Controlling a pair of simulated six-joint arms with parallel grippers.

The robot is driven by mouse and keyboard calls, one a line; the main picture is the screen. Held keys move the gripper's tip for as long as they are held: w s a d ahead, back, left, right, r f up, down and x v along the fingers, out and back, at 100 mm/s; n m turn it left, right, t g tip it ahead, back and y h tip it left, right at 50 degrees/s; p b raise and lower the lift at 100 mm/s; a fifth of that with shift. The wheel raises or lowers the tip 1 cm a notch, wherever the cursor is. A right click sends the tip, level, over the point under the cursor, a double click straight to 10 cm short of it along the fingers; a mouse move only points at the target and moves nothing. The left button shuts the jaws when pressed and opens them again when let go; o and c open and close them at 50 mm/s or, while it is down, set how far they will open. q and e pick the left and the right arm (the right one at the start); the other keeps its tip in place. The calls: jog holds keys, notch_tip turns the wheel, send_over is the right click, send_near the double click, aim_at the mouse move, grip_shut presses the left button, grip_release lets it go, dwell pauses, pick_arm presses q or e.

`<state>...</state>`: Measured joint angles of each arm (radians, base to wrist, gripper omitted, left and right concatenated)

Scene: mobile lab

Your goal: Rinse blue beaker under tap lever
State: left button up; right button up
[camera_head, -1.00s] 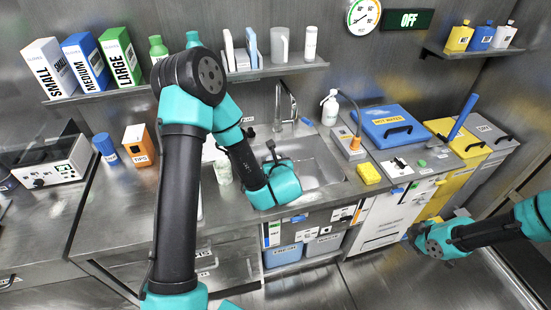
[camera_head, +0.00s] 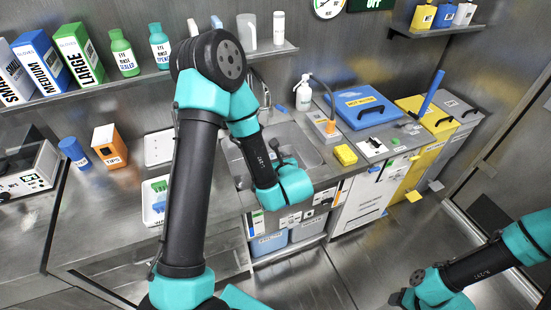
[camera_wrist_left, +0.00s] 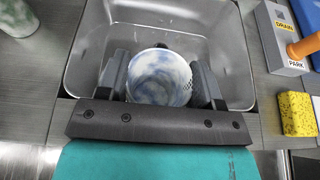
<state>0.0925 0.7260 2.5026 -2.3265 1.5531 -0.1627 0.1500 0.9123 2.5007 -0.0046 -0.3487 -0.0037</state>
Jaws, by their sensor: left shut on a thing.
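My left gripper (camera_wrist_left: 160,80) is shut on a round, open vessel (camera_wrist_left: 160,72) with a mottled blue-white inside, apparently the beaker. In the left wrist view it is over the metal sink (camera_wrist_left: 238,85), with a finger on each side. In the head view my left wrist is over the sink (camera_head: 308,152), and the vessel is hidden behind the arm. The tap (camera_head: 265,95) stands behind the sink, partly covered by the arm. Its lever cannot be made out clearly. My right gripper (camera_head: 405,298) is low over the floor at the right, too dark to read.
A yellow sponge (camera_head: 345,155) and an orange-handled drain box (camera_head: 326,125) are right of the sink, with a white bottle (camera_head: 303,95) behind. Another pale vessel (camera_wrist_left: 16,18) stands left of the sink. A shelf (camera_head: 150,80) with boxes and bottles hangs above.

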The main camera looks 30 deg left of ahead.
dwell(0.4)
pick_arm(q)
jog(key=w+a+f, duration=0.3)
jog(key=w+a, duration=0.4)
jog(key=w, duration=0.5)
jog(key=shift+a, duration=0.15)
dwell(0.8)
jog(key=shift+r, duration=0.1)
dwell(0.5)
jog(key=shift+w+d, duration=0.3)
jog(key=shift+d, duration=0.2)
jog(key=shift+s+a, duration=0.1)
dwell(0.4)
jog(key=shift+s+a, duration=0.25)
jog(key=shift+a, duration=0.15)
